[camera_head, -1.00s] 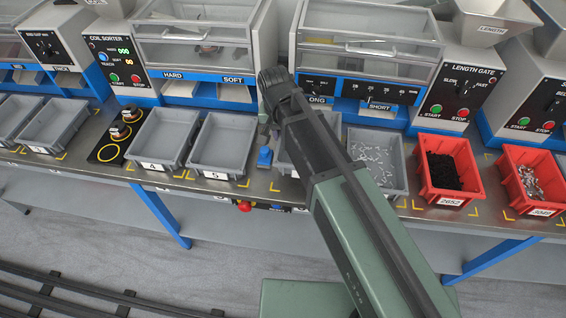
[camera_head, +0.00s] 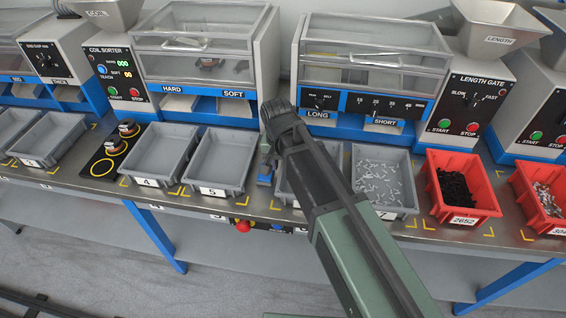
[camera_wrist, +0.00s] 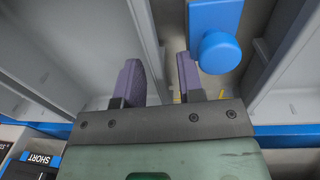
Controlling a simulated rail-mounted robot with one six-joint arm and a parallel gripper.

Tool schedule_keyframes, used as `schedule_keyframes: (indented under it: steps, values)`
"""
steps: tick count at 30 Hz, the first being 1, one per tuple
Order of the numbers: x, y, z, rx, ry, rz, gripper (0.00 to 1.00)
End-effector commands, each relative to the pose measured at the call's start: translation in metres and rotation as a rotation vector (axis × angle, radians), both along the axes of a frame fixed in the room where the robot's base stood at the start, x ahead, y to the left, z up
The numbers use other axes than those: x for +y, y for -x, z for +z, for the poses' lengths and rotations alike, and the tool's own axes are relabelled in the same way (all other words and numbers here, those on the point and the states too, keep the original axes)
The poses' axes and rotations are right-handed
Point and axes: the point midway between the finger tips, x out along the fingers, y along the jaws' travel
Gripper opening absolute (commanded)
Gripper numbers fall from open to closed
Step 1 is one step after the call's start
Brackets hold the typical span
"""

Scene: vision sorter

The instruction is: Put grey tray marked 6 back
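A grey tray (camera_head: 290,187) stands on the bench between tray 5 and the grey tray of screws; my arm covers most of it, and its number is hidden. In the wrist view, a grey tray (camera_wrist: 75,50) fills the left side. My gripper (camera_wrist: 160,80) has two purple fingers standing apart, one on each side of that tray's upright wall, with a gap visible between them.
A blue button block (camera_wrist: 215,45) sits close beside my right finger; it also shows in the head view (camera_head: 265,180). Tray 5 (camera_head: 212,190) and tray 4 (camera_head: 148,182) stand left, the screw tray (camera_head: 395,210) and red bin 2652 (camera_head: 462,209) right. Machines line the back.

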Motion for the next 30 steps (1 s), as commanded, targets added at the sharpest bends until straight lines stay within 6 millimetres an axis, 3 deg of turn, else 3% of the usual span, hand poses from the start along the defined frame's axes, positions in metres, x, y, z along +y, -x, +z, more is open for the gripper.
schedule_keyframes:
  steps: [11, 14, 24, 30]
  values:
    - [0.0, 0.0, 0.009, 0.0, 0.0, 0.0, 0.36]
    - [0.001, 0.0, 0.027, 0.0, 0.0, 0.0, 0.36]
    - [0.008, 0.0, 0.113, 0.0, 0.0, 0.001, 0.36]
    - [0.01, 0.0, 0.126, 0.0, 0.0, 0.0, 0.36]
